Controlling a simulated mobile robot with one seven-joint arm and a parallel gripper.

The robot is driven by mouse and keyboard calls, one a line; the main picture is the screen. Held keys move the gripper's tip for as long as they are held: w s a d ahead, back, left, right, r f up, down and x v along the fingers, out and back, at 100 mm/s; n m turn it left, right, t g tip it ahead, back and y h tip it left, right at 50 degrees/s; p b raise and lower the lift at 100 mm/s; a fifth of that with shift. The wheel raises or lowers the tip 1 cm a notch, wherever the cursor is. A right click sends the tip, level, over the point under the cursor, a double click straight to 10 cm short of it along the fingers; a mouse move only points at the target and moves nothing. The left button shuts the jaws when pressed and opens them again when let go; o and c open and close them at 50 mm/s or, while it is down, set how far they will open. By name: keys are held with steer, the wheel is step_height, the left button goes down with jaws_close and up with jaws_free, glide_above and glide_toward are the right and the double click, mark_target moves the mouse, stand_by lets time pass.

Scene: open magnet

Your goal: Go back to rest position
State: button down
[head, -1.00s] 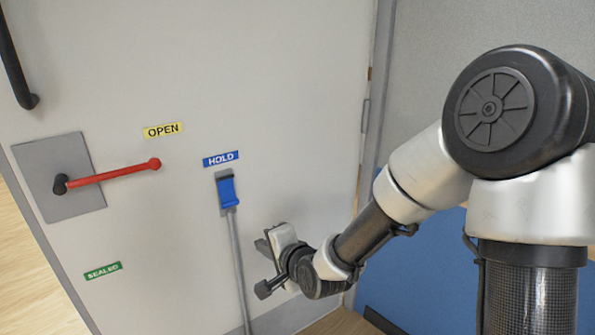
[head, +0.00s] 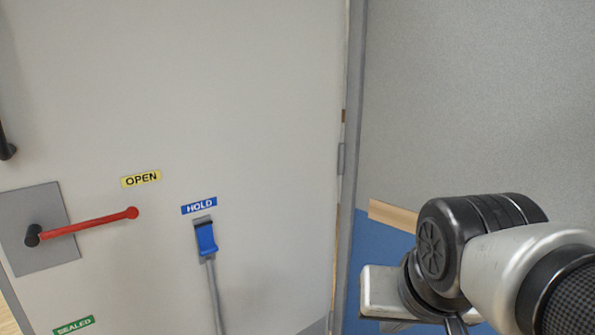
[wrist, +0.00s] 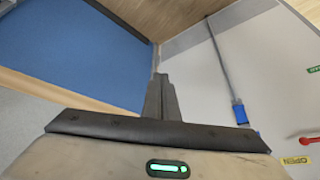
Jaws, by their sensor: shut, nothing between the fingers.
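My gripper shows in the wrist view (wrist: 162,98), its two dark fingers pressed together with nothing between them. The pale door (head: 250,120) carries a red lever handle (head: 85,226) on a grey plate, near a yellow OPEN label (head: 141,179). A blue latch (head: 206,238) on a grey rod sits under the blue HOLD label (head: 199,206). My gripper is apart from both the handle and the latch.
A grey wall (head: 470,100) with a blue lower panel (head: 380,238) stands right of the door, behind my arm. A green SEALED label (head: 74,326) is low on the door. A black bar handle (head: 6,145) is at the left edge.

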step_height(320, 180, up, 21)
steer(key=s+d+n+p, duration=0.1)
steer(key=p, duration=2)
steer(key=shift+s+f+p, duration=0.2)
steer(key=shift+s+p, duration=0.2)
